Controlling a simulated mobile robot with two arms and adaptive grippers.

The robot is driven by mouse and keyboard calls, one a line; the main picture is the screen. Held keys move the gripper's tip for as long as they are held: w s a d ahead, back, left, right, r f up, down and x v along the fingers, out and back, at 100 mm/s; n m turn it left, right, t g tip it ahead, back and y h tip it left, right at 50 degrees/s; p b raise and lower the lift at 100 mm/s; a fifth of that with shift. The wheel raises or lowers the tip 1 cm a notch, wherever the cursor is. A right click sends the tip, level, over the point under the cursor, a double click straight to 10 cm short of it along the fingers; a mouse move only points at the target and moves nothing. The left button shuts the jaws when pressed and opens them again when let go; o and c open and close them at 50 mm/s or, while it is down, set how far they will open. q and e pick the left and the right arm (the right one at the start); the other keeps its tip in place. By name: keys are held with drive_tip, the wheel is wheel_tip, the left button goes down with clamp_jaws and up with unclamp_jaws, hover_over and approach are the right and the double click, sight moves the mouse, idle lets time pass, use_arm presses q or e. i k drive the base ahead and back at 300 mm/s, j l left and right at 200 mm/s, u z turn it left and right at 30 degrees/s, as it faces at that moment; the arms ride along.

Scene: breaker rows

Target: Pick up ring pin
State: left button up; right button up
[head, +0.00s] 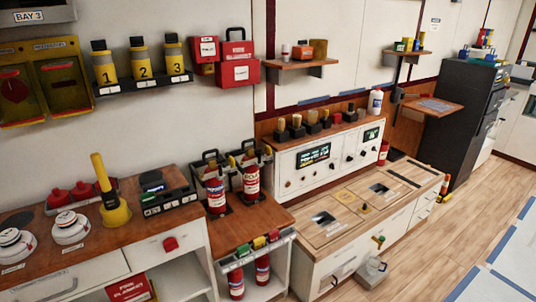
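I cannot make out a ring pin for certain at this size. Two red fire extinguishers, the left one (215,192) and the right one (251,180), stand upright on the low brown counter. Small yellow parts show near their black tops, too small to tell as pins. Two more extinguishers (236,282) stand on the shelf below. Neither of my grippers is in view.
The left counter holds white round detectors (70,228), a yellow plunger-like tool (115,212) and a black device (160,195). A white panel cabinet (305,160) stands right of the extinguishers.

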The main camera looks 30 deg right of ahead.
sight(267, 149)
drive_tip(key=i+l, duration=0.15)
drive_tip(key=l, duration=0.2)
drive_tip(key=i+l, duration=0.15)
drive_tip(key=l, duration=0.25)
drive_tip(key=i+l, duration=0.15)
drive_tip(key=l, duration=0.2)
